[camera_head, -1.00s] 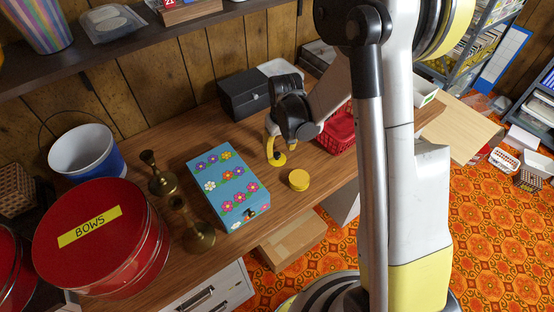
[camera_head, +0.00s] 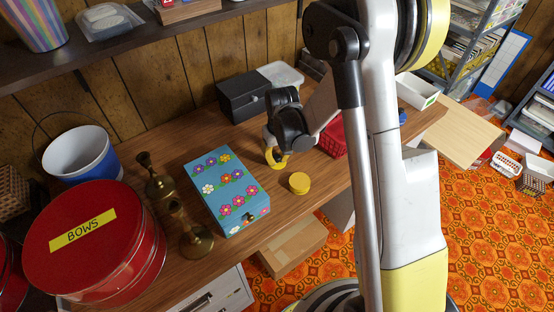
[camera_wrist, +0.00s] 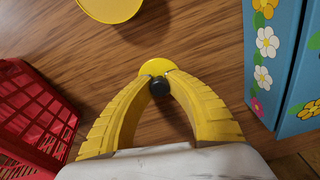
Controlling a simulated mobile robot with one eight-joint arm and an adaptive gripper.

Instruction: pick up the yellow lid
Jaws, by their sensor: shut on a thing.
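The yellow lid (camera_wrist: 155,66) is a flat round disc with a dark knob (camera_wrist: 159,86). In the wrist view it shows just beyond my fingertips, over the wooden bench top. My gripper (camera_wrist: 160,80) has its yellow fingers closed together on the knob. In the head view my gripper (camera_head: 275,157) is low over the bench, and the lid (camera_head: 279,164) is partly hidden by the fingers. It appears at bench level; I cannot tell whether it touches the wood. A round yellow tin (camera_head: 299,183) stands apart, nearer the front edge; it also shows in the wrist view (camera_wrist: 110,6).
A blue flowered box (camera_head: 227,190) stands to the left, with brass candlesticks (camera_head: 197,240) and a red BOWS tin (camera_head: 95,240) beyond. A red basket (camera_head: 333,137) is close on the right. A dark grey box (camera_head: 242,95) stands behind. Bare wood surrounds the lid.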

